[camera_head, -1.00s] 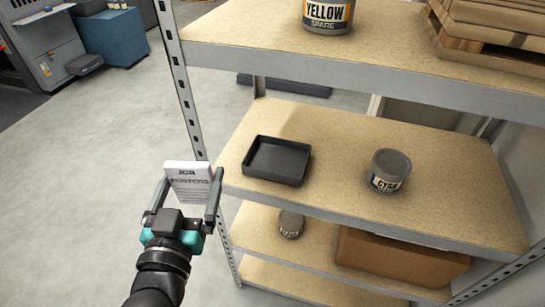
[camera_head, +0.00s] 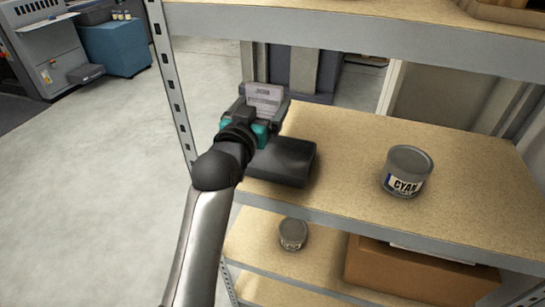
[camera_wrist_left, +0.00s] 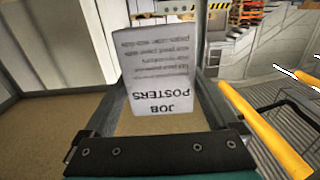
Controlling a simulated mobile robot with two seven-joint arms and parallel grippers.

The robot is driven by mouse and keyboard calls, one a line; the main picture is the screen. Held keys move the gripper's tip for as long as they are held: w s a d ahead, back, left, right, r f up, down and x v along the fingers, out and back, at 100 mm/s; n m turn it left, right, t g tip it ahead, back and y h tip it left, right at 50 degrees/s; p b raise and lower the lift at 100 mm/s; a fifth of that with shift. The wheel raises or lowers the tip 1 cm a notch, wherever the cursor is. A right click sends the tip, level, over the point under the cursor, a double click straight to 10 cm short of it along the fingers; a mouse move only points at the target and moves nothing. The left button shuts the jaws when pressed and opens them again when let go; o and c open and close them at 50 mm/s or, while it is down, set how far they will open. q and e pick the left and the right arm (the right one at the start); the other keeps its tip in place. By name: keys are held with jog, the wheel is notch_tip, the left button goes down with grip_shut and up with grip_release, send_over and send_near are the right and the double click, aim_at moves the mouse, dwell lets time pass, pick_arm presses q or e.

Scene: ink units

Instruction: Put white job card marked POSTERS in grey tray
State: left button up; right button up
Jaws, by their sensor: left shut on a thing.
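The white job card (camera_head: 264,97) is held upright in my left gripper (camera_head: 262,108). In the left wrist view the card (camera_wrist_left: 158,70) shows JOB POSTERS upside down, between the two fingers. The dark grey tray (camera_head: 290,162) lies on the middle shelf board, at its left end. My left gripper is above the tray's far left part and hides some of it. The card is apart from the tray, beyond it in the head view. My right gripper is not in view.
A CYAN can (camera_head: 407,171) stands right of the tray on the middle shelf (camera_head: 340,180), with bare board between them. A metal post (camera_head: 172,85) rises at the left. The upper shelf edge (camera_head: 350,35) overhangs. Below are a small can (camera_head: 293,234) and a cardboard box (camera_head: 415,272).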

pick_arm(q)
notch_tip(320, 180, down, 4)
jog(key=shift+f+b, duration=0.2)
jog(key=shift+b, duration=0.5)
jog(key=shift+f, duration=0.25)
jog(key=shift+f+b, duration=0.55)
jog(key=shift+f, duration=0.6)
jog(key=shift+f+b, duration=0.35)
jog(key=shift+f, duration=0.5)
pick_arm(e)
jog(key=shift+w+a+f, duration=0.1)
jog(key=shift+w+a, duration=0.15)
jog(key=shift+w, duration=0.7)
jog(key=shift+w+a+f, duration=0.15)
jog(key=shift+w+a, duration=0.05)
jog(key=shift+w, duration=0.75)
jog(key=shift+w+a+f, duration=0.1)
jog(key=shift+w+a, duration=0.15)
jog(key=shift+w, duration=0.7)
pick_arm(q)
jog(key=shift+f, duration=0.15)
jog(key=o, duration=1)
